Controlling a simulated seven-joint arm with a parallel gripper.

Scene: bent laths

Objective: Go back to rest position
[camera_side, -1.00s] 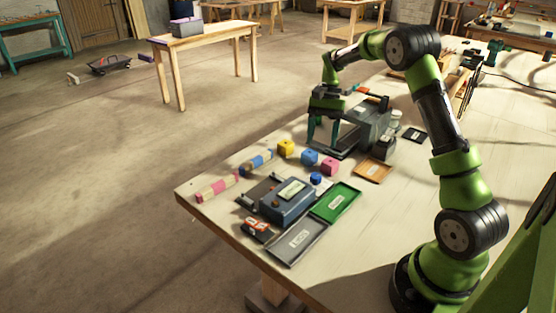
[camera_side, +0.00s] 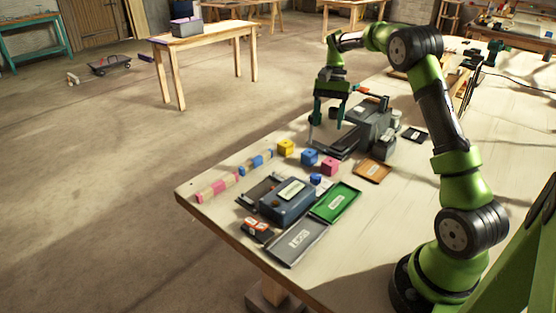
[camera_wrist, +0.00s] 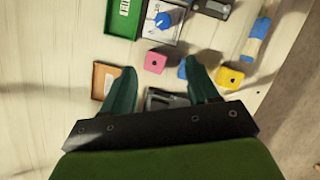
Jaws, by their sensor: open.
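My gripper (camera_side: 328,122) hangs over the far part of the table, pointing down, beside a dark grey machine (camera_side: 372,122). Its green fingers are spread apart. In the wrist view my gripper (camera_wrist: 158,80) shows nothing between its fingertips except the pink cube (camera_wrist: 155,62) on the table beyond. The yellow cube (camera_side: 285,147), the blue cube (camera_side: 309,157) and the pink cube, also in the side view (camera_side: 329,166), sit on the table nearer the front. The striped pink and blue laths (camera_side: 218,189) lie along the left edge.
A blue-grey box device (camera_side: 288,201) stands near the front. A green tray (camera_side: 336,203), a grey tray (camera_side: 298,243) and an orange-brown tray (camera_side: 372,171) lie flat around it. A black tray (camera_side: 415,135) lies farther back. The table's right side is largely bare.

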